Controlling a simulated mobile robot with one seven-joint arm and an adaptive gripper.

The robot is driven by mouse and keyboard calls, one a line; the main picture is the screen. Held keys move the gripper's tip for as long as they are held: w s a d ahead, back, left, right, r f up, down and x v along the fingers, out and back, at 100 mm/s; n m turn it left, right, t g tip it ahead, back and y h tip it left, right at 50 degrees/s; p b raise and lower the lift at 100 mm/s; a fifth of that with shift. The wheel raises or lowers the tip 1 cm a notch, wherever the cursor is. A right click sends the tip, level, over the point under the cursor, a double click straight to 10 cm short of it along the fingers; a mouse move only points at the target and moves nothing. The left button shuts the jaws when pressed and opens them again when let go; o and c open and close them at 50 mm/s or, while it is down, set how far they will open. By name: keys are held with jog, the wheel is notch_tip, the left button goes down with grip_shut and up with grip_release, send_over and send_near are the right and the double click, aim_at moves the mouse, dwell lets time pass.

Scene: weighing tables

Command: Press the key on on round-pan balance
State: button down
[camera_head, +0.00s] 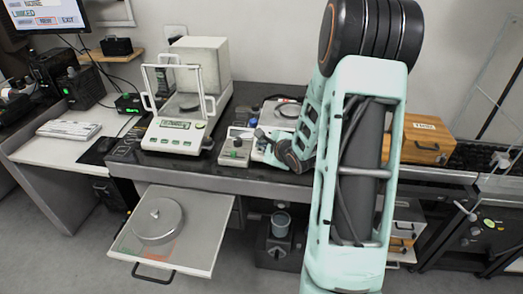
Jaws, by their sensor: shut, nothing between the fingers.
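A round dish-like pan (290,110) shows behind my wrist. I cannot read the key labels, so I cannot tell which key is on. My gripper (259,135) is small and partly merged with the wrist; it looks shut and empty, close to the right of the grey unit. Contact cannot be made out.
An open drawer (205,225) holding a round metal lidded thing (158,221) juts out below the bench. A wooden box (428,140) stands at right, partly behind my arm. A white keyboard (69,130) and a monitor (45,14) are at left.

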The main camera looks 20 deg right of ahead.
jog(key=shift+f, duration=0.15)
jog(key=shift+w+d+f, duration=0.1)
jog(key=shift+f, duration=0.2)
jog(key=shift+w+f, duration=0.1)
jog(key=shift+f, duration=0.25)
dwell(0.8)
jog(key=shift+r, duration=0.15)
jog(key=shift+s+r+p, duration=0.25)
jog(key=shift+r+p, duration=0.4)
jog(key=shift+p, duration=0.2)
jog(key=r+p, duration=0.3)
jog(key=s+a+r+p, duration=0.1)
jog(key=shift+s+r+p, duration=0.1)
jog(key=shift+r+p, duration=0.25)
dwell(0.5)
